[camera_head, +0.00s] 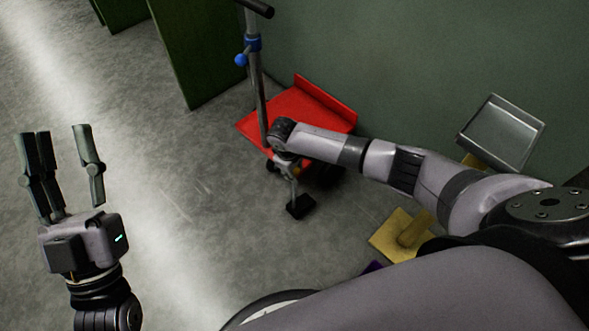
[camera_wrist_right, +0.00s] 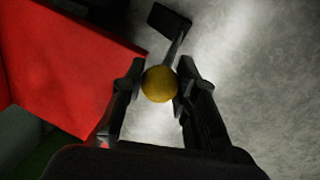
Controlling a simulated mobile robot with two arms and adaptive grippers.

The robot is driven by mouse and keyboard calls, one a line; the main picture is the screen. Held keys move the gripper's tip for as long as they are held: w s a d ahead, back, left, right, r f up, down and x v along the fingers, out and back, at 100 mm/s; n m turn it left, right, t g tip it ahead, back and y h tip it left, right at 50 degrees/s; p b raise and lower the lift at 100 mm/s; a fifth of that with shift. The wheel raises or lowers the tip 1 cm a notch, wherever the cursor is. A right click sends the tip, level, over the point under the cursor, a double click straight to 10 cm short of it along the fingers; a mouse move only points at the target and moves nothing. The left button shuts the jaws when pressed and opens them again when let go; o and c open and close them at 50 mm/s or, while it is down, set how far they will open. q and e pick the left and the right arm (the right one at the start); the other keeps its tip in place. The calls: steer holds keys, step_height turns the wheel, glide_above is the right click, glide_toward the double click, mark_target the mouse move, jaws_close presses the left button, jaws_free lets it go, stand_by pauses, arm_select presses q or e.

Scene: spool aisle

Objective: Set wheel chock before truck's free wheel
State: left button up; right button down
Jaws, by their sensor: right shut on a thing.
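The truck (camera_head: 288,112) is a red flat platform with an upright grey post, standing by the green wall. The wheel chock is a black block (camera_head: 300,207) on a grey rod; it also shows in the right wrist view (camera_wrist_right: 168,19). My right gripper (camera_head: 290,172) is shut on the chock's yellow ball knob (camera_wrist_right: 160,84), beside the truck's near edge. I cannot tell whether the block touches the floor. The truck's wheels are mostly hidden by the platform, my arm and shadow. My left gripper (camera_head: 62,150) is open and empty, away at the left.
A yellow stand (camera_head: 392,240) with a grey metal tray (camera_head: 502,130) is at the right, close to my right arm. A dark green panel (camera_head: 205,45) stands behind the truck. The grey floor (camera_head: 180,190) at left and centre is clear.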

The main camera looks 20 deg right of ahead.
steer(key=shift+f, duration=0.2)
steer(key=w+d, duration=0.2)
steer(key=d, duration=0.5)
steer(key=shift+w+d, duration=0.3)
steer(key=shift+w, duration=0.05)
stand_by(0.3)
steer(key=c, duration=1.2)
jaws_free()
steer(key=shift+s, duration=0.1)
